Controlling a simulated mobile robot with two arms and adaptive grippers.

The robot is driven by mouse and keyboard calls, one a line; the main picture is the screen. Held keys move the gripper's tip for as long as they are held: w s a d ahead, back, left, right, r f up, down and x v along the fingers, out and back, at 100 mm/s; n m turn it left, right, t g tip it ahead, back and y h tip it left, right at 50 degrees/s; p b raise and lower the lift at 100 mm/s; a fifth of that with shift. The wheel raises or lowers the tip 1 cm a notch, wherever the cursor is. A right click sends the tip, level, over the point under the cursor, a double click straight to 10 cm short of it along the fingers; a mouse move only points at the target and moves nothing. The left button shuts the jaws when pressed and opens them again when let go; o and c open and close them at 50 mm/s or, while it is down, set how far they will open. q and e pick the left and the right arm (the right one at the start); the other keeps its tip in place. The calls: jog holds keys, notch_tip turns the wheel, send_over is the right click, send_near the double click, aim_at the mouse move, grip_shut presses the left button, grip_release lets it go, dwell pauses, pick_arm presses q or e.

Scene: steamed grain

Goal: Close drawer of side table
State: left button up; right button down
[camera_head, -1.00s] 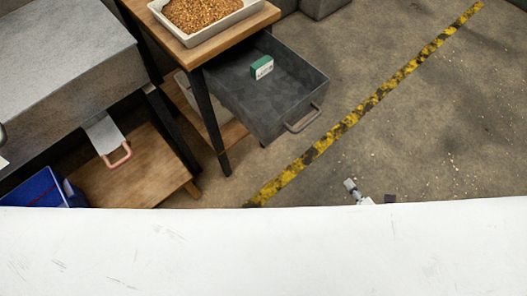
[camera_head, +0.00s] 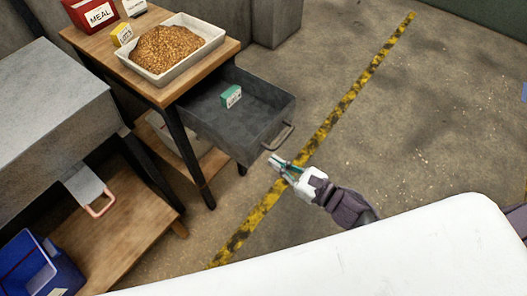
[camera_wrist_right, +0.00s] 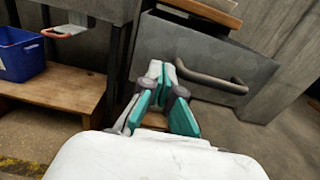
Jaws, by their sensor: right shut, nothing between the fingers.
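The side table (camera_head: 215,50) has a wooden top and dark legs. Its grey drawer (camera_head: 250,140) is pulled out to the right and holds a small green and white box (camera_head: 231,97). The drawer front carries a bar handle (camera_head: 279,137); in the right wrist view the front (camera_wrist_right: 200,52) and handle (camera_wrist_right: 212,78) are close ahead. My right gripper (camera_head: 275,160) is just in front of the drawer, near the handle and apart from it in the head view. It is shut and empty; its teal fingers also show in the wrist view (camera_wrist_right: 160,75). My left gripper is not in view.
On the tabletop are a white tray of grain (camera_head: 170,50), a red MEAL box (camera_head: 97,14) and a yellow box (camera_head: 122,34). A grey metal unit (camera_head: 50,110) stands left, with a blue bin (camera_head: 38,268) below. The floor at right is clear.

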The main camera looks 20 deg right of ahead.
aim_at(256, 150)
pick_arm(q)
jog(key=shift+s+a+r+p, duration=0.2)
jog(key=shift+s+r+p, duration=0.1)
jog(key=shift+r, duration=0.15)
pick_arm(e)
jog(key=shift+x, duration=2.35)
